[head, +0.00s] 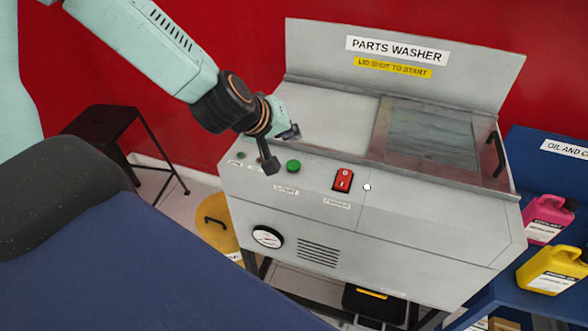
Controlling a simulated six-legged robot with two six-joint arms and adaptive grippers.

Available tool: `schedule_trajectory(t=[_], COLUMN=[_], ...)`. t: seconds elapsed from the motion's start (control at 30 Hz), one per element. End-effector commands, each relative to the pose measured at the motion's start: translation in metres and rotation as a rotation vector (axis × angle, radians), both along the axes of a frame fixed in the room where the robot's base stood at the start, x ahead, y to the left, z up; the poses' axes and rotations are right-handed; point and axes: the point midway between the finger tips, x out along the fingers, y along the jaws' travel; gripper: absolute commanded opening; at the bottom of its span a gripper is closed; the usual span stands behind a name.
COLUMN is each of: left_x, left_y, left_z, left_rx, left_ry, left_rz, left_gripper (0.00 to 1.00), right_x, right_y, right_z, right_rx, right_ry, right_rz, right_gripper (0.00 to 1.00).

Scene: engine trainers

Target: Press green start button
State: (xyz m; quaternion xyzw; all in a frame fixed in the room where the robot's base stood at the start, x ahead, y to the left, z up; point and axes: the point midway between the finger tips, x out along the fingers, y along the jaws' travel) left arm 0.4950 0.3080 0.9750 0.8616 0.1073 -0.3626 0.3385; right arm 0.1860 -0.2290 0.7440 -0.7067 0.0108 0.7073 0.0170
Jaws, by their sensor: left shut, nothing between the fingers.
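The green start button (293,166) sits on the front panel of the grey parts washer (290,245), above a small white label. My left gripper (271,166) is shut and empty, its tip just left of the button in the picture. I cannot tell whether the tip touches the panel. A red rocker switch (343,180) is set in the panel to the right of the button. My right gripper is not in view.
The washer's lid panel (430,133) has a dark handle (495,155). A gauge (267,237) is on the washer's front. A blue shelf at right holds a pink jug (547,217) and a yellow jug (552,269). A black stool (105,125) stands at left.

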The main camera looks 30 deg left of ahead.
Motion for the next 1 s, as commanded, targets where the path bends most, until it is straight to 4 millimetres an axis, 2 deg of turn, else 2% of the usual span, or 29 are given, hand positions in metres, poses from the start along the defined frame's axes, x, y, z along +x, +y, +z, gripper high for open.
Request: schedule_trajectory(t=[0.03,0.1,0.5,1.0], left_x=[0.000,0.000,0.000,0.000], left_y=[0.000,0.000,0.000,0.000], left_z=[-0.009,-0.016,-0.053,-0.054], left_rx=[-0.001,-0.001,0.001,0.000], left_ry=[0.000,0.000,0.001,-0.001], left_rz=[0.001,0.001,0.001,0.001], left_gripper=[0.00,0.00,0.00,0.00], right_x=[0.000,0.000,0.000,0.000], right_y=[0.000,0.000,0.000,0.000], right_z=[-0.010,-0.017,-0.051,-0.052], right_rx=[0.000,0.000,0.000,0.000], right_ry=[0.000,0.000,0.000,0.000], right_rz=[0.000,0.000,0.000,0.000], right_gripper=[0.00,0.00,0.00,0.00])
